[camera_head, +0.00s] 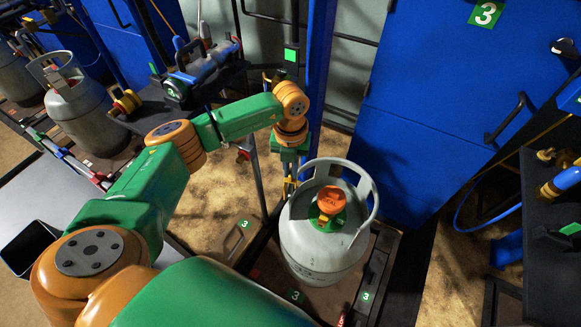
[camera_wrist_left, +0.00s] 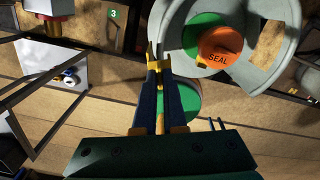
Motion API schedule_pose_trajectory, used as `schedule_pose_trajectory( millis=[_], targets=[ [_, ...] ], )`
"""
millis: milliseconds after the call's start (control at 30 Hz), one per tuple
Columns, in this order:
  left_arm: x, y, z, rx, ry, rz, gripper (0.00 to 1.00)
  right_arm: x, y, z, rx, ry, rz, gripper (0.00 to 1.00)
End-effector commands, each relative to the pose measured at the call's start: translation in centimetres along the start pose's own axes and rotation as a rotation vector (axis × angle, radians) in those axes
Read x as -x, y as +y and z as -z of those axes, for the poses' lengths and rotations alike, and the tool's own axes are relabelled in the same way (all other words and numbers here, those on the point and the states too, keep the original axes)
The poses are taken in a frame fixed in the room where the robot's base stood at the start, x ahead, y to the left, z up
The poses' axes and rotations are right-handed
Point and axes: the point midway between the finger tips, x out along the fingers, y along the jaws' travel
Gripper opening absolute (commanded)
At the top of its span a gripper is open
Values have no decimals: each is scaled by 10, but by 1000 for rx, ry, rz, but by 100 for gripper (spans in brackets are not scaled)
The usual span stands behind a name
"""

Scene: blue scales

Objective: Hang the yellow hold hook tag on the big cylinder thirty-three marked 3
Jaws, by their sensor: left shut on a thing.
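The big grey cylinder (camera_head: 318,250) stands upright on a dark platform, with green 3 labels around it. Its collar handle (camera_head: 368,200) rings an orange SEAL cap (camera_head: 331,199) on a green disc. In the left wrist view the collar (camera_wrist_left: 285,60) and the SEAL cap (camera_wrist_left: 219,46) are at the upper right. My left gripper (camera_head: 290,180) is at the collar's left side, shut on a small yellow piece (camera_wrist_left: 159,66), which looks like the hook tag. The fingers hide most of it. I cannot tell whether it touches the collar. My right gripper is out of view.
A blue cabinet door (camera_head: 440,110) with a dark handle stands behind the cylinder. A black bench (camera_head: 550,240) with brass fittings is at the right. Another grey cylinder (camera_head: 82,120) stands at the far left.

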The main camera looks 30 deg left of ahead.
Motion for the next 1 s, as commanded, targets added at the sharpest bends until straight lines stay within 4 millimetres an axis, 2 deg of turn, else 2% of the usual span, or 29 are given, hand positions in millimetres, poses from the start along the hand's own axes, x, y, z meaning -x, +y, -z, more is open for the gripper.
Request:
schedule_pose_trajectory(
  millis=[700,1000],
  targets=[
    [-34,0,1,0,2,-2,0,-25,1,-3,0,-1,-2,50],
    [-37,0,0,0,1,-2,0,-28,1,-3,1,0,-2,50]
  ],
)
